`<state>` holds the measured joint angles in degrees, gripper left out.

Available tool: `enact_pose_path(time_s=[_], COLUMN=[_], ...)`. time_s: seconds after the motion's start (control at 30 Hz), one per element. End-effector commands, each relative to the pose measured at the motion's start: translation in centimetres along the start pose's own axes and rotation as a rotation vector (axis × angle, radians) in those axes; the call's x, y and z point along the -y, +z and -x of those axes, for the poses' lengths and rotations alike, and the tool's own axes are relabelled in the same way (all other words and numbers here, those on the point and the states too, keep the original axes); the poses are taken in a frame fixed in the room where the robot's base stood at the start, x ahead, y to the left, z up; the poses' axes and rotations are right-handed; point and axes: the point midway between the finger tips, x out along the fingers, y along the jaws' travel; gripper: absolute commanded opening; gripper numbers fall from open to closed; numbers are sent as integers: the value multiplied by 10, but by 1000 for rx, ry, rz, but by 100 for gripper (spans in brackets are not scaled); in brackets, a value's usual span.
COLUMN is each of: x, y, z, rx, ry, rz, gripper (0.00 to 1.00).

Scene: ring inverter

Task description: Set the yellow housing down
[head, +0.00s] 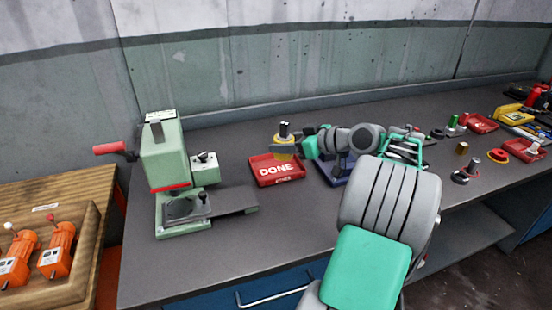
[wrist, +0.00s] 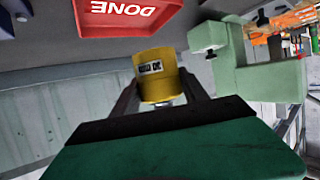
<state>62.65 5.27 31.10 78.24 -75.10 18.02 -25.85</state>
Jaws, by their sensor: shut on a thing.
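The yellow housing (head: 284,150) shows in the head view at the back edge of the red tray marked DONE (head: 277,177). A dark-topped metallic part (head: 284,130) sticks up above it. In the wrist view the housing (wrist: 157,75) is a yellow cylinder with a small white label, between the two fingers. My gripper (head: 297,146) is shut on it, reaching in from the right; it also shows in the wrist view (wrist: 160,92). The red tray (wrist: 128,17) appears upside down there, apart from the housing in the picture. I cannot tell the height of the housing above the bench.
A green press (head: 165,160) with a red handle stands left of the tray. A blue tray (head: 333,171) lies partly behind my arm. Several small parts and red trays (head: 480,123) are at the right. Bare bench (head: 230,245) lies in front of the red tray.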

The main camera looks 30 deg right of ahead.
Motion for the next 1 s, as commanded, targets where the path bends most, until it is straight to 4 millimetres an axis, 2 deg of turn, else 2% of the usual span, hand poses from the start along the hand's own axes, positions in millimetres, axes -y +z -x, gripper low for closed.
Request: enact_pose_path(time_s=[0.07,0.1,0.3,0.47,0.63,0.97,1.0], x=[-11,-15,-32,-38,-38,-38,-37], y=[2,11,32,41,65,71,73], z=[-21,-30,-63,-76,-85,-87,-87], rx=[-2,-1,-2,-2,-2,-3,0], ry=[-4,-4,0,0,2,2,1], rz=[0,-3,1,0,0,2,0], gripper=[0,0,0,0,0,0,53])
